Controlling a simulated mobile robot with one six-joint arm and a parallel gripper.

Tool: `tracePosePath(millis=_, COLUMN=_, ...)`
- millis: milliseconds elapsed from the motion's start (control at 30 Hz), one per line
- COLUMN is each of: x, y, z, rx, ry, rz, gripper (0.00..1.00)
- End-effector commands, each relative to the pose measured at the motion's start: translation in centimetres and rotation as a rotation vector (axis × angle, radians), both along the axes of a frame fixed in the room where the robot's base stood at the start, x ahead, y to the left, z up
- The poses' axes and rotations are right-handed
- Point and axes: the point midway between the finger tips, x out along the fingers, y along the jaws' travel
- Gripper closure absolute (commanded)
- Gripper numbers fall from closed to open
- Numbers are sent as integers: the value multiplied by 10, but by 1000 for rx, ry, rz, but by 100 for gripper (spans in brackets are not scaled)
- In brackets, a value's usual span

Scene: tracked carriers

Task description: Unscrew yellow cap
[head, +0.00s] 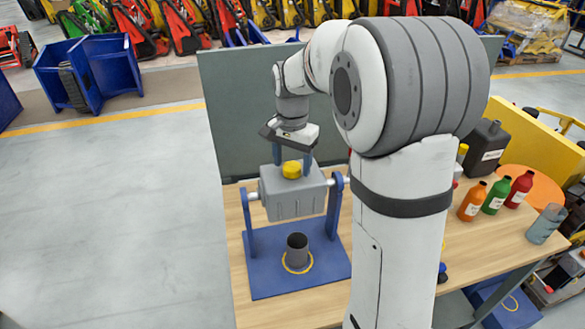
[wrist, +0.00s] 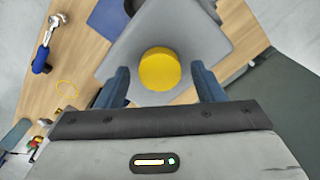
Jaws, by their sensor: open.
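The yellow cap (head: 292,170) sits on top of a grey tank (head: 290,200) held between the posts of a blue stand (head: 300,272). In the wrist view the cap (wrist: 160,69) lies between and beyond the two blue fingers, with a gap on either side. My gripper (head: 293,160) is open above the tank, its fingers straddling the cap in the head view. I cannot tell how far the fingertips reach down beside the cap. The wrist view shows both fingers of my gripper (wrist: 160,85) spread apart.
A dark cup (head: 297,250) stands in a yellow ring on the stand's base. Orange (head: 472,201), green (head: 496,195) and red (head: 519,189) bottles and a black canister (head: 485,149) stand at the table's right. A grey-green panel (head: 235,110) rises behind the stand.

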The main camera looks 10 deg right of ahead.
Motion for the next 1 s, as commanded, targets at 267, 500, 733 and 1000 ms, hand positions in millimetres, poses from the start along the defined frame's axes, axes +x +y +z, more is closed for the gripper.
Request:
tracePosePath(millis=267, x=0, y=0, z=0, rx=0, ry=1, rz=-337, gripper=38)
tracePosePath(millis=500, x=0, y=0, z=0, rx=0, ry=1, rz=-659, gripper=38)
tracePosePath(millis=733, x=0, y=0, z=0, rx=-1, ry=1, rz=-819, gripper=38)
tracePosePath(millis=1000, x=0, y=0, z=1, rx=-1, ry=1, rz=-822, gripper=38)
